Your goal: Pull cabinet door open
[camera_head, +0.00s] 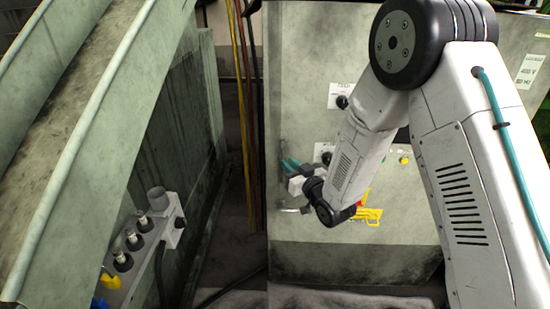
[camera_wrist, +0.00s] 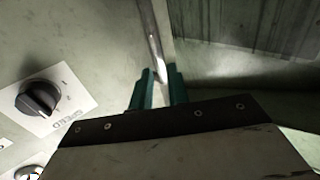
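The grey-green cabinet (camera_head: 400,240) stands in the middle of the head view, and its door front looks closed. A slim silver handle bar (camera_wrist: 153,40) runs near the front's edge in the wrist view. A small silver piece (camera_head: 290,210), perhaps part of the handle, shows below my gripper in the head view. My gripper (camera_head: 288,165) is at the cabinet's left edge. In the wrist view its two teal fingers (camera_wrist: 160,88) stand a little apart, with the end of the bar between their tips. I cannot tell whether they touch it.
A black SPEED knob (camera_wrist: 38,98) on a white label is beside my gripper. A yellow piece (camera_head: 368,214) is on the front behind my arm. A large green machine guard (camera_head: 85,110) and a switch box (camera_head: 140,245) stand left, with a narrow gap and hanging cables (camera_head: 243,110) between.

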